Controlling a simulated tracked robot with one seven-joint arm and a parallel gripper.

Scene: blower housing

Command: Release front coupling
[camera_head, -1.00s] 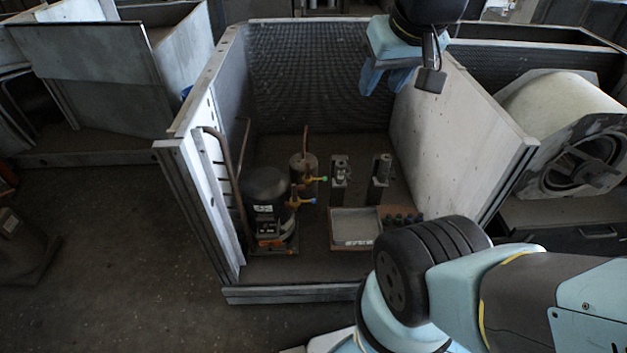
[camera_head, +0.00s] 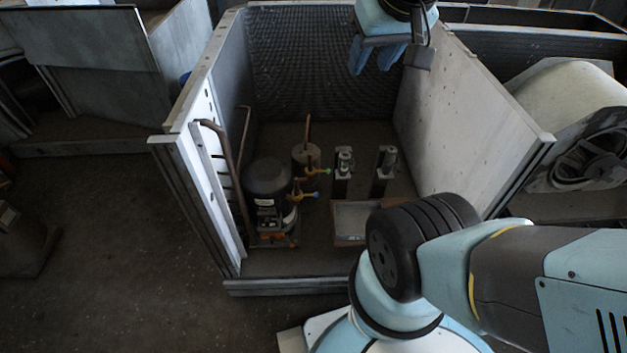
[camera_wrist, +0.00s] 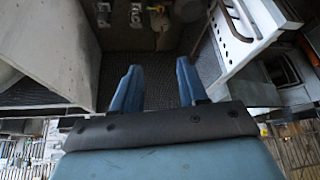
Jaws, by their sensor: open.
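I cannot tell for sure which part is the front coupling. My gripper (camera_head: 374,58) hangs high over the back right of the housing, apart from the fittings. Its blue fingers are spread and empty.
Two upright metal parts (camera_head: 343,166) (camera_head: 384,163) stand on the housing floor. A shallow tray (camera_head: 343,240) lies in front, partly hidden by my arm. The housing has a left side wall (camera_head: 195,150) with a bent pipe (camera_head: 229,165) and a pale right wall (camera_head: 450,120).

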